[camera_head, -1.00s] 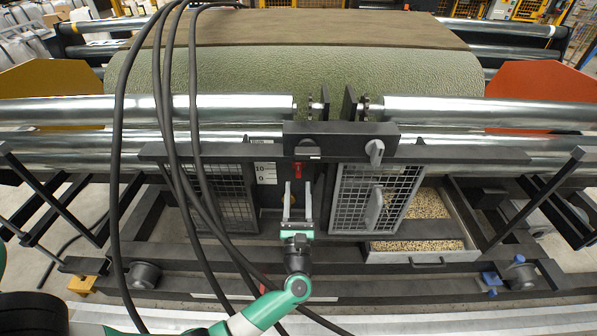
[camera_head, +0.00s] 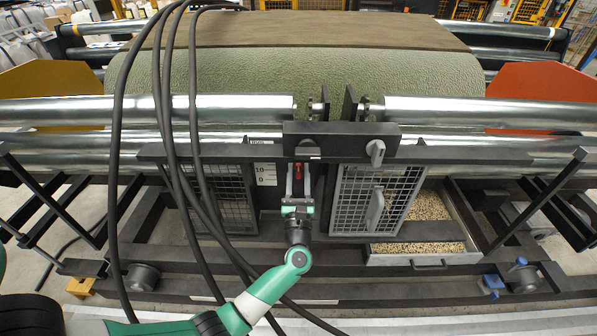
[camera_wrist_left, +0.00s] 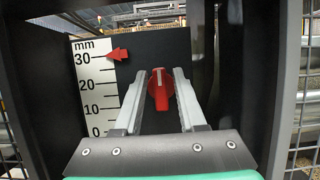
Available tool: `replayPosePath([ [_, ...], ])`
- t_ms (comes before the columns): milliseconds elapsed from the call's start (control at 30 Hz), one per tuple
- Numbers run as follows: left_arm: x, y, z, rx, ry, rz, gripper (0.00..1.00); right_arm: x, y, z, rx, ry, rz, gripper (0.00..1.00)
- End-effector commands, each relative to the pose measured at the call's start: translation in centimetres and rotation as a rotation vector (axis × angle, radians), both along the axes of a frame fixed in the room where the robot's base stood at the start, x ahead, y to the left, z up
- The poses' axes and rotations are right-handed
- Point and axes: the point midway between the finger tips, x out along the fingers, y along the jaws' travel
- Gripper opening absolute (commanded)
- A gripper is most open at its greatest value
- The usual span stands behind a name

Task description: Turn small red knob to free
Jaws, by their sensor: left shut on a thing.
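The small red knob (camera_wrist_left: 160,90) sits on a dark panel, its white line about upright in the wrist view. In the head view it shows as a small red patch (camera_head: 298,172) under the dark crossbar. My left gripper (camera_head: 298,174) reaches up to the knob from below. In the wrist view its two grey fingers (camera_wrist_left: 159,80) stand on either side of the knob, shut on it. Any markings around the knob cannot be made out. My right gripper is not in view.
A white mm scale (camera_wrist_left: 93,90) with a red arrow (camera_wrist_left: 118,54) near 30 stands left of the knob. Mesh doors (camera_head: 345,200) flank the opening. Black cables (camera_head: 172,130) hang at the left. A larger grey knob (camera_head: 375,150) is on the crossbar.

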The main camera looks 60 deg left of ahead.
Motion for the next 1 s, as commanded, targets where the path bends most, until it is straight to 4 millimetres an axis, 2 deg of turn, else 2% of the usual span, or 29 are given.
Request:
replayPosePath([
  [467, 0.0, 0.0, 0.2, 0.045, 0.091, 0.000, 0.00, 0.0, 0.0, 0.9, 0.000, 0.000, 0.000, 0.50],
  [1000, 0.2, -0.1, 0.4, 0.249, 0.507, 0.000, 0.00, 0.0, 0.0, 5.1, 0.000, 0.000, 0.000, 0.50],
])
